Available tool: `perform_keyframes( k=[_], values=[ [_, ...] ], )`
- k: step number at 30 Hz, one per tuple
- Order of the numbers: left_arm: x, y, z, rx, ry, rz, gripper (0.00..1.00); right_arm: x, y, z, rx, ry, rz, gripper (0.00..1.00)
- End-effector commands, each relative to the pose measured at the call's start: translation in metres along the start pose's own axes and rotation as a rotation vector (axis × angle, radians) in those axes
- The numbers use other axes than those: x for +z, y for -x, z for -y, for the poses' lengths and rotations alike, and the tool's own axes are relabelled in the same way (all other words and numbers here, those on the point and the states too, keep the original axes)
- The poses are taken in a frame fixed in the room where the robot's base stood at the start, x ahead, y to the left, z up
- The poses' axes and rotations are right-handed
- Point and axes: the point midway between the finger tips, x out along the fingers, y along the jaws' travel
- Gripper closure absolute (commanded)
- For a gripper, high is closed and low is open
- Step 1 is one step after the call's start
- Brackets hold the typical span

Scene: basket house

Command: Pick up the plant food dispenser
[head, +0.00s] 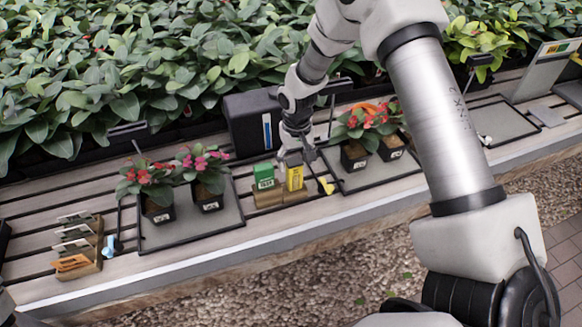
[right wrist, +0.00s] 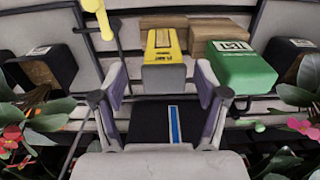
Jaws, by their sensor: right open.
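The plant food dispenser looks to be the small yellow box (head: 295,177) with a dark printed label, standing upright in a wooden holder on the slatted bench. It also shows in the right wrist view (right wrist: 164,45), upper middle. My right gripper (head: 297,157) comes down from above, just over the yellow box. In the right wrist view the gripper (right wrist: 160,82) is open, its two fingers spread to either side of the box's near end, with gaps and no clear contact. My left gripper is not in view.
A green box (head: 264,176) stands close beside the yellow one. Potted flowers (head: 156,190) on dark trays flank the holder. A black box (head: 250,125) stands behind, and a yellow tool (head: 326,186) is to the right. A card holder (head: 76,265) sits at far left.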

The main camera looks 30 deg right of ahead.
Motion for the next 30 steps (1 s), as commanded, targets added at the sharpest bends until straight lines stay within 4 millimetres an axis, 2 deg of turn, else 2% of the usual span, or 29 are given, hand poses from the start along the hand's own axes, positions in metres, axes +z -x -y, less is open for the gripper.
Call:
perform_keyframes(
  k=[4, 7, 14, 15, 17, 18, 21, 30],
  values=[
    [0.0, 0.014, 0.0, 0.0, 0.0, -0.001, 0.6, -0.003, -0.024, 0.002, 0.002, 0.0, 0.003, 0.27],
    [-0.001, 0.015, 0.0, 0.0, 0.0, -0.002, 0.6, -0.003, -0.041, 0.002, 0.0, 0.001, 0.001, 0.27],
    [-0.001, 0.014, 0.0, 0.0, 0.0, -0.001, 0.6, -0.004, -0.047, 0.003, -0.001, 0.001, -0.001, 0.27],
    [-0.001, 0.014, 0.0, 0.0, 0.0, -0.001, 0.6, -0.004, -0.047, 0.003, -0.001, 0.001, -0.001, 0.31],
    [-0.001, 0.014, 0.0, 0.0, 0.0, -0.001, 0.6, -0.004, -0.047, 0.003, -0.001, 0.001, -0.001, 0.52],
    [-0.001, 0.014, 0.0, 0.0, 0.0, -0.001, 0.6, -0.004, -0.047, 0.003, -0.001, 0.001, -0.001, 0.66],
    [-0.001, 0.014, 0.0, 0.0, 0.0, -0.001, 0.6, -0.003, -0.047, 0.003, -0.001, 0.001, 0.0, 0.97],
    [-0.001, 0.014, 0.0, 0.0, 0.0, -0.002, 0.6, -0.003, -0.047, 0.003, -0.001, 0.001, 0.0, 0.97]
  ],
)
